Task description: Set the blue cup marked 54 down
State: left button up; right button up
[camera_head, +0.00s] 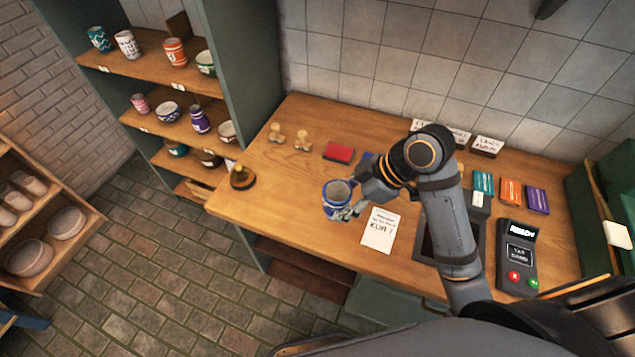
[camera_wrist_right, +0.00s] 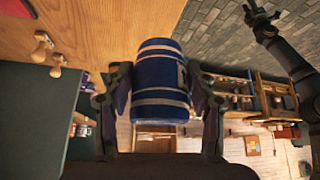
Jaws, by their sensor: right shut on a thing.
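The blue cup (camera_head: 336,190) with white bands is over the wooden counter (camera_head: 285,225), near its front edge. It looks upright in the head view; I cannot tell whether its base touches the wood. My right gripper (camera_head: 350,208) is shut on it. In the right wrist view the cup (camera_wrist_right: 160,85) sits between the two fingers of the right gripper (camera_wrist_right: 160,105). A pale mark shows at its side, but the number is not readable. My left gripper (camera_wrist_right: 262,18) shows at the top right of the wrist view, open and empty, away from the cup.
A paper note (camera_head: 381,230) lies just right of the cup. Two wooden stamps (camera_head: 303,141) and a red pad (camera_head: 339,153) lie behind. A card terminal (camera_head: 518,258) is at the right. Bare wood lies left of the cup.

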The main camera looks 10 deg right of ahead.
jog(key=shift+s+a+f+n+g, duration=0.1)
jog(key=shift+s+a+n+g, duration=0.15)
jog(key=shift+a, duration=0.25)
jog(key=shift+s+a+f+n+g, duration=0.15)
jog(key=shift+s+a, duration=0.15)
jog(key=shift+a, duration=0.2)
jog(key=shift+w+d+f, duration=0.1)
jog(key=shift+d+f, duration=0.05)
jog(key=shift+f, duration=0.05)
jog(key=w+d+f+b, duration=0.1)
jog(key=w+f+b, duration=0.1)
jog(key=w+f, duration=0.1)
jog(key=w+d+f+b, duration=0.2)
jog(key=w+f+b, duration=0.1)
jog(key=w, duration=0.2)
jog(key=w+d+f+b, duration=0.1)
jog(key=w+f+b, duration=0.1)
jog(key=w+f, duration=0.1)
jog(key=shift+w+d+b, duration=0.35)
jog(key=shift+w+b, duration=0.05)
jog(key=shift+w, duration=0.35)
jog(key=f, duration=0.1)
jog(key=f+p, duration=0.1)
jog(key=f, duration=0.1)
jog(key=shift+w+f, duration=0.15)
jog(key=shift+w, duration=0.1)
jog(key=shift+f, duration=0.25)
jog(key=o, duration=1.2)
jog(key=shift+o, duration=0.6)
jog(key=shift+s, duration=0.1)
